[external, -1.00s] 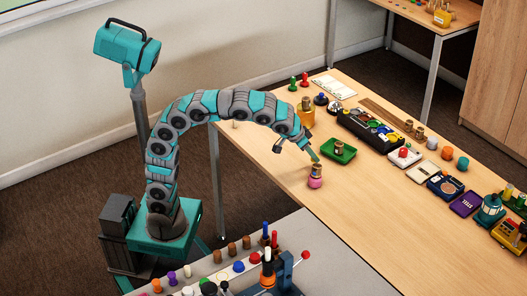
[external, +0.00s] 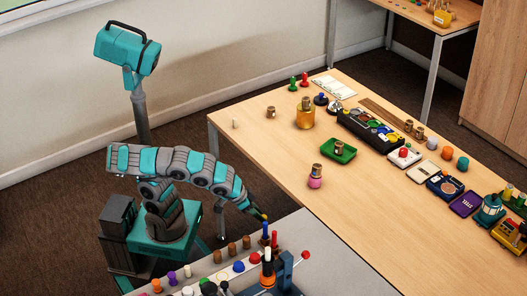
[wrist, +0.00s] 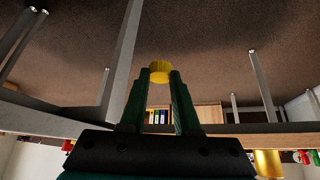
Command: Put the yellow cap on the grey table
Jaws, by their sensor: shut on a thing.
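The yellow cap (wrist: 160,70) is held between the two fingertips of my gripper (wrist: 160,77) in the wrist view. In the external view my gripper (external: 263,216) is at the back edge of the grey table (external: 340,268), pointing down and to the right. The cap is only a small yellow spot there, beside a blue-topped peg. I cannot tell exactly how high it is above the table.
Several pegs and stoppers, a white-and-orange bottle (external: 267,268) and a red-knobbed lever (external: 305,256) crowd the grey table's left and middle. Its right part is clear. The wooden table (external: 265,150) behind holds a pink jar (external: 316,182), an amber jar (external: 305,118) and a green tray (external: 349,153).

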